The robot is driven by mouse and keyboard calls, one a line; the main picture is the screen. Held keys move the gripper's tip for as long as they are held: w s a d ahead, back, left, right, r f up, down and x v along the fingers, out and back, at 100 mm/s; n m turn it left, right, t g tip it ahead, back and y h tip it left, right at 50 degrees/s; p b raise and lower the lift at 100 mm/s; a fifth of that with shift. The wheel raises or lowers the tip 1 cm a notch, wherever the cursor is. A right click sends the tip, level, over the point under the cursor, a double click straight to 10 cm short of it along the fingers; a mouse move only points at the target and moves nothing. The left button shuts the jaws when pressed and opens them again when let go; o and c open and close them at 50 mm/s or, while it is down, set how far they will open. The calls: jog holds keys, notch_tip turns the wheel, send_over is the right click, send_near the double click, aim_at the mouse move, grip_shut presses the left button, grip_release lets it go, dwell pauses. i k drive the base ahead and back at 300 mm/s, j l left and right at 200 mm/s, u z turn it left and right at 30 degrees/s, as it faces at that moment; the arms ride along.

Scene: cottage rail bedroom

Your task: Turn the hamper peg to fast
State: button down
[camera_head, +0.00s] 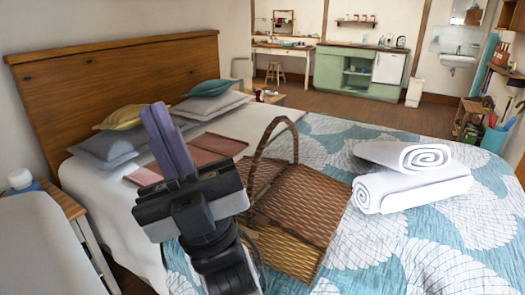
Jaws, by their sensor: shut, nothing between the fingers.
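The wicker hamper (300,205) rests on the bed in the middle of the view. Its arched handle (262,150) stands up above its left part. I cannot make out the hamper peg or its position; my arm covers part of the hamper's left side. My gripper (157,112) is to the left of the hamper, apart from the handle in the picture. Its purple-grey fingers point up and away and are shut with nothing between them. How far the fingers are from the hamper in depth is hard to tell.
White rolled towels (415,175) lie right of the hamper on the blue patterned cover (450,235). Pillows (120,140) and folded pink cloth (215,146) lie beyond my gripper, before the wooden headboard (120,85). A bedside table (62,203) stands at the left.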

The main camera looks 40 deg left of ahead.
aim_at(254, 235)
jog(key=u, duration=1.2)
jog(key=k+l+u, duration=0.2)
jog(key=l, duration=0.15)
jog(key=k+l+u, duration=0.15)
jog(key=l, duration=0.15)
